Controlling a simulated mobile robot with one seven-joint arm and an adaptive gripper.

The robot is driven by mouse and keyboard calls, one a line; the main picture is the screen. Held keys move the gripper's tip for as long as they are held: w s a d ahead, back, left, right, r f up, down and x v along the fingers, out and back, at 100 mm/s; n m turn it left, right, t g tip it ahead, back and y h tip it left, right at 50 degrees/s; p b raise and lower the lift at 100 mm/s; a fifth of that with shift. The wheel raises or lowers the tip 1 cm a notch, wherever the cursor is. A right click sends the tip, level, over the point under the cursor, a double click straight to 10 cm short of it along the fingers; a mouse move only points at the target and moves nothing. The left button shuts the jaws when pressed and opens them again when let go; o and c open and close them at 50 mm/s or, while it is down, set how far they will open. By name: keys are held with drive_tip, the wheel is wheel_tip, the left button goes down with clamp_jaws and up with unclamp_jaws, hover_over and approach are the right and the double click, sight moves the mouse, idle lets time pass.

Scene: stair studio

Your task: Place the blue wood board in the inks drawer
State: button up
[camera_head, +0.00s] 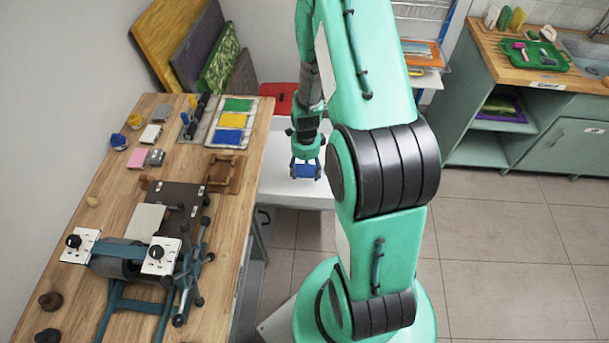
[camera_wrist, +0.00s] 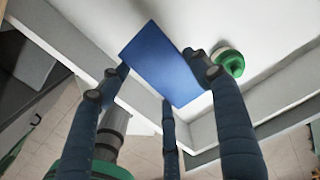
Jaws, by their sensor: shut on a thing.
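The blue wood board (camera_head: 305,172) is a small flat rectangle. My gripper (camera_head: 306,160) is shut on it, with the fingers pointing down. The wrist view shows the board (camera_wrist: 160,62) tilted between the dark fingers (camera_wrist: 158,76). Below it is an open white drawer (camera_head: 283,191) beside the workbench. Its pale wall (camera_wrist: 203,128) and white inside also show in the wrist view. The board appears over the drawer; I cannot tell whether it touches the drawer floor. A round green-and-white item (camera_wrist: 230,64) is inside, close to one fingertip.
The wooden workbench (camera_head: 112,205) at left holds a press (camera_head: 125,258), colour plates (camera_head: 232,121) and small blocks. A red item (camera_head: 279,97) lies behind the drawer. A green cabinet with a sink (camera_head: 587,60) stands at the back right. The tiled floor at right is clear.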

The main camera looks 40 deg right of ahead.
sight(306, 187)
drive_tip(key=shift+f+b, duration=0.4)
drive_tip(key=shift+f, duration=2.35)
drive_tip(key=shift+f+b, duration=0.3)
drive_tip(key=shift+f, duration=1.55)
drive_tip(key=shift+f, duration=0.1)
drive_tip(key=o, duration=1.2)
wheel_tip(306, 187, up, 12)
drive_tip(key=shift+r+p, duration=0.1)
drive_tip(key=shift+p, duration=0.85)
